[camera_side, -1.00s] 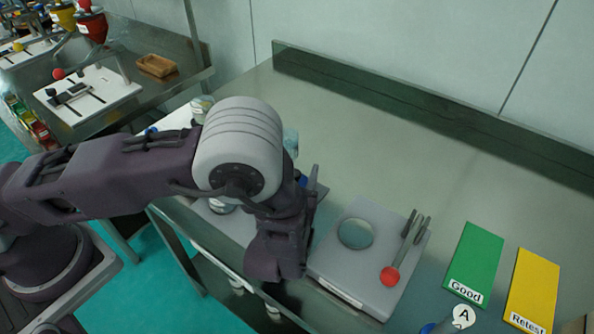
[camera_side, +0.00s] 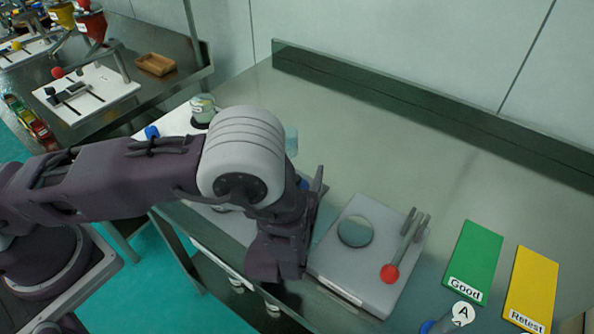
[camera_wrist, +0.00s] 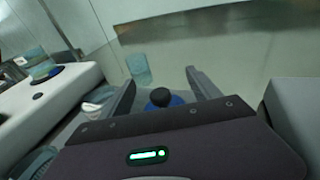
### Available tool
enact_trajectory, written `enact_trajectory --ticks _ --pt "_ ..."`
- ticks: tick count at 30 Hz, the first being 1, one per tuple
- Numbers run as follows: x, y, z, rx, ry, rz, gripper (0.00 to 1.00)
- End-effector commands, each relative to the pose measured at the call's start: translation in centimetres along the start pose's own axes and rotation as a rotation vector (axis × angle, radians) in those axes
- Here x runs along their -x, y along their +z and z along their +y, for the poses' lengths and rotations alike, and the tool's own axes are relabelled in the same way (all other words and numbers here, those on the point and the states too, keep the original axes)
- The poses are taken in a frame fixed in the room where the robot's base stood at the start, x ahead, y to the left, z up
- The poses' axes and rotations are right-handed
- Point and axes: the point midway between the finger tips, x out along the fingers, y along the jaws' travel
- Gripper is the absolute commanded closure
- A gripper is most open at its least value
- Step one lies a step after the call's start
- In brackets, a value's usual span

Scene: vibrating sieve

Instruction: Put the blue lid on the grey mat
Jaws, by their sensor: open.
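The blue lid (camera_wrist: 177,100) with a round black knob (camera_wrist: 160,97) shows in the wrist view between my two fingers, mostly hidden behind the gripper body. My gripper (camera_wrist: 161,80) is open, with one finger on each side of the knob; I cannot tell whether either touches it. I cannot pick out the grey mat for certain in either view.
A grey block (camera_side: 338,267) with a round opening and a red ball (camera_side: 390,274) stands right of my wrist. Green (camera_side: 473,262) and yellow (camera_side: 532,288) plates lie further right. A clear cup (camera_wrist: 139,69) stands beyond my fingers.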

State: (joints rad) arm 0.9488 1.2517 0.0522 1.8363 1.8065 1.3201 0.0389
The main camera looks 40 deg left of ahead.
Motion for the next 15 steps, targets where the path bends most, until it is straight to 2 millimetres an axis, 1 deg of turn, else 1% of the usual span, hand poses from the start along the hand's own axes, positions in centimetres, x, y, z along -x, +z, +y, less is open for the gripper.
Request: enact_trajectory --ticks 1,3,5,9,12,15 --pt "0.1 -0.5 0.1 -0.004 0.0 0.02 0.28" --pt "0.3 0.6 0.1 -0.002 -0.001 0.02 0.28" --pt "2.0 0.4 0.0 -0.006 -0.004 0.019 0.28" --pt "6.2 0.6 -0.1 -0.005 -0.005 0.015 0.28" --pt "8.8 0.7 0.0 -0.004 -0.003 0.015 0.28" --pt "10.7 0.7 0.0 -0.003 0.0 0.014 0.28"
